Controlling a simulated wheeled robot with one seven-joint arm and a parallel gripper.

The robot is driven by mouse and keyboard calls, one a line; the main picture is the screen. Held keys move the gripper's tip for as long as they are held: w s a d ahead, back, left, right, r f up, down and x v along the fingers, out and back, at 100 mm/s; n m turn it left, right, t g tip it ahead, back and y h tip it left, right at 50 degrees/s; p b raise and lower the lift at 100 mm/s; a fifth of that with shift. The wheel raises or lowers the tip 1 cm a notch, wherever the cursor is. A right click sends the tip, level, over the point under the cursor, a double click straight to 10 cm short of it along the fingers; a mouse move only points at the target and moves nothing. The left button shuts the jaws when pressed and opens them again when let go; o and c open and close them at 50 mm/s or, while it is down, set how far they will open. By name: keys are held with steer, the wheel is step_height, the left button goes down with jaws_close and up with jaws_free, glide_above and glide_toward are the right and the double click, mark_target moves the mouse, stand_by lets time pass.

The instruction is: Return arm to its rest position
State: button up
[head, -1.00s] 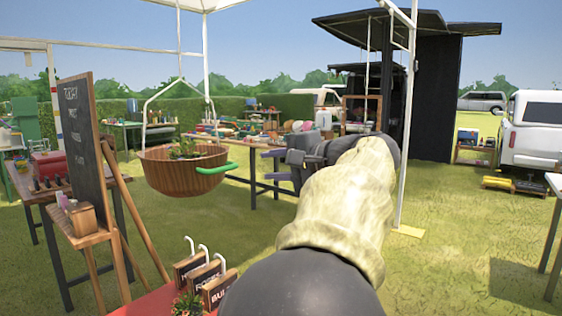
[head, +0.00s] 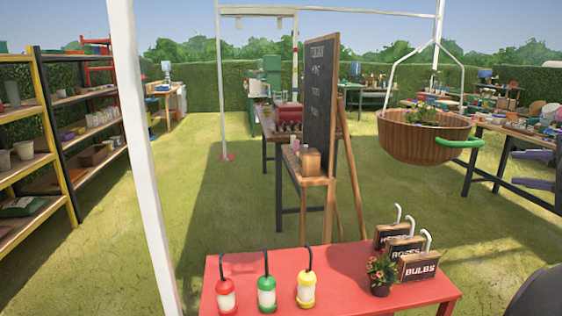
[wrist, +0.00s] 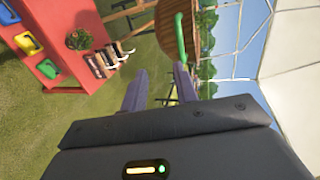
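My gripper (head: 532,168) shows at the right edge of the head view, with two greyish-purple fingers apart. In the wrist view my gripper (wrist: 158,88) also has its fingers apart, with only grass and background between them. It is open and empty. My dark arm link cuts the lower right corner of the head view, and most of the arm is out of frame. A hanging wooden basket (head: 420,141) with a green handle (head: 459,143) is left of the gripper in the head view. The handle also shows beyond the fingertips in the wrist view (wrist: 180,38).
A red table (head: 345,285) stands in front, carrying red, green and yellow lanterns, a potted plant (head: 381,275) and wooden signs (head: 417,266). A chalkboard (head: 321,90) stands behind it. Shelves (head: 58,160) and a white post (head: 143,150) are at left. Grass lies between.

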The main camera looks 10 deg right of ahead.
steer(key=w+a+f+n+g+y, duration=0.1)
steer(key=w+a+f+n+g, duration=0.15)
steer(key=a+f, duration=0.4)
steer(key=w+a+f+n+g, duration=0.1)
steer(key=w+a+f+g, duration=0.25)
steer(key=f, duration=0.65)
steer(key=w+a+f+n+g+y, duration=0.1)
steer(key=w+a+f+n+g, duration=0.1)
steer(key=a+f, duration=0.5)
steer(key=s+a+f+n+g+h, duration=0.1)
steer(key=s+a+f+n+g, duration=0.1)
steer(key=s+a+f+n, duration=0.4)
steer(key=s+a+f+n+g+h, duration=0.1)
steer(key=a+f+n+g, duration=0.1)
steer(key=a+f+n, duration=0.65)
step_height(320, 180, up, 30)
steer(key=a+m+p, duration=0.1)
steer(key=p, duration=3.2)
steer(key=shift+s+a+r+m, duration=0.15)
steer(key=shift+a+m, duration=0.15)
steer(key=shift+m, duration=0.1)
